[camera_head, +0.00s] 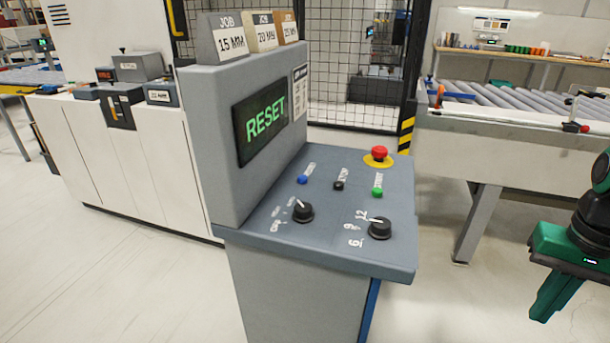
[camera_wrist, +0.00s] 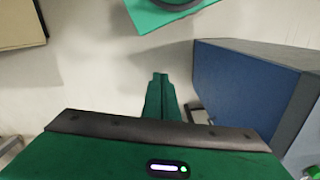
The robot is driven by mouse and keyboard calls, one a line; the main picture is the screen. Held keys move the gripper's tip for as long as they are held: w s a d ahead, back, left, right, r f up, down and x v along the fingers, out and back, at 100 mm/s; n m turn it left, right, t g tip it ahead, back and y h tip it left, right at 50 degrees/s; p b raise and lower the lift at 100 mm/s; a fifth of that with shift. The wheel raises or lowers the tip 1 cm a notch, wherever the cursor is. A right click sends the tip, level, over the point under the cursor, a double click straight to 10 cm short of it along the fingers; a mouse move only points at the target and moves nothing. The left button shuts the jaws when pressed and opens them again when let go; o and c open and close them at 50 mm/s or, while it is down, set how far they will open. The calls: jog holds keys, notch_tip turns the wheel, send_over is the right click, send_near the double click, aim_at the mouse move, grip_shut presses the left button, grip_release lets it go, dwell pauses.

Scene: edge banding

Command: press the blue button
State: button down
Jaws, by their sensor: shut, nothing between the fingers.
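The blue button (camera_head: 303,180) is a small round cap on the sloped panel of the grey control console (camera_head: 330,250), at the panel's back left. The console's screen (camera_head: 265,118) reads RESET in green. My gripper (camera_head: 545,308) is green and hangs to the right of the console, apart from it and well away from the button. In the wrist view my gripper (camera_wrist: 160,80) has its fingers together with nothing between them. The button does not show in the wrist view.
Beside the blue button are a black button (camera_head: 338,185) and a green button (camera_head: 377,192). A red emergency stop (camera_head: 379,153) and two black knobs (camera_head: 380,228) share the panel. A roller conveyor (camera_head: 510,100) stands behind at the right. Open floor lies right of the console.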

aim_at(307, 178)
jog(key=w+a+r+n+t, duration=0.1)
jog(key=w+a+r+t, duration=0.2)
jog(key=w, duration=0.5)
jog(key=w+a+r+n+y, duration=0.1)
jog(key=w+a+r, duration=0.25)
jog(key=w, duration=0.35)
jog(key=w+a+r+n+t, duration=0.1)
jog(key=w+a+r+t, duration=0.1)
jog(key=w+a, duration=0.45)
jog(key=w+a+r, duration=0.1)
jog(key=w+a, duration=0.2)
jog(key=w+a+r+n+y, duration=0.1)
jog(key=w+a+r, duration=0.1)
jog(key=w+a, duration=0.1)
jog(key=w+a+r+n+t+y, duration=0.1)
jog(key=w+a, duration=0.2)
jog(key=a, duration=0.1)
jog(key=shift+a+r, duration=0.15)
jog(key=shift+r, duration=0.15)
jog(key=w+a+r+y, duration=0.1)
jog(key=a+r, duration=0.1)
jog(key=a, duration=0.5)
jog(key=w+a+r+n+y, duration=0.1)
jog(key=w+a+r+y, duration=0.1)
jog(key=a, duration=0.6)
jog(key=shift+w+r+n+t, duration=0.25)
jog(key=shift+r+n+t, duration=0.05)
jog(key=shift+r, duration=0.15)
jog(key=shift+f, duration=0.1)
jog(key=shift+f, duration=4.3)
